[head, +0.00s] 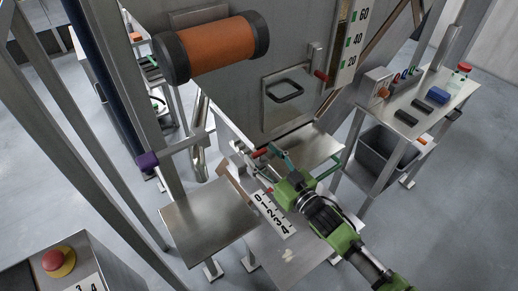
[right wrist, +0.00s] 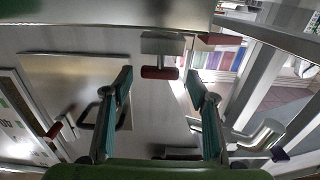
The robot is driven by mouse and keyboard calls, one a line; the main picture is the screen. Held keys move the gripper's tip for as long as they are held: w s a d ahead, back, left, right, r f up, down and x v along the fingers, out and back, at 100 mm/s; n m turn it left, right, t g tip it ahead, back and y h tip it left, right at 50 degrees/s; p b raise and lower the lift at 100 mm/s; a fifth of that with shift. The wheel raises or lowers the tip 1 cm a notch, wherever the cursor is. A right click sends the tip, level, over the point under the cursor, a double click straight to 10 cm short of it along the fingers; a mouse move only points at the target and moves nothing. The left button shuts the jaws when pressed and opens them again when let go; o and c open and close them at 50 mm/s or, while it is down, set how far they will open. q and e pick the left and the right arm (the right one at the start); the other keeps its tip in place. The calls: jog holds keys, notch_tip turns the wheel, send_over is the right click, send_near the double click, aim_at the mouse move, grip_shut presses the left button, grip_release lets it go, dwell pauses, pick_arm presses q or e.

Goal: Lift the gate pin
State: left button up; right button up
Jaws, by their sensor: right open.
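A short bar with a red grip (right wrist: 160,72), which looks like the gate pin, sticks out from a metal block on the steel wall. In the head view its red end (head: 260,153) shows just left of my right gripper (head: 306,159). In the right wrist view the red bar appears between the two teal fingers of the right gripper (right wrist: 160,84), beyond their tips. The fingers are wide apart with nothing held. Whether they touch the bar cannot be told. My left gripper is not in view.
A hatch with a black handle (head: 285,91) and a red-tipped lever (head: 321,75) are on the wall. A steel plate (head: 208,222) lies left of my gripper, beside a numbered scale (head: 272,214). A purple-knobbed arm (head: 148,160) stands left; a side table (head: 437,92) stands right.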

jog(key=shift+x, duration=1.05)
jog(key=shift+w, duration=0.1)
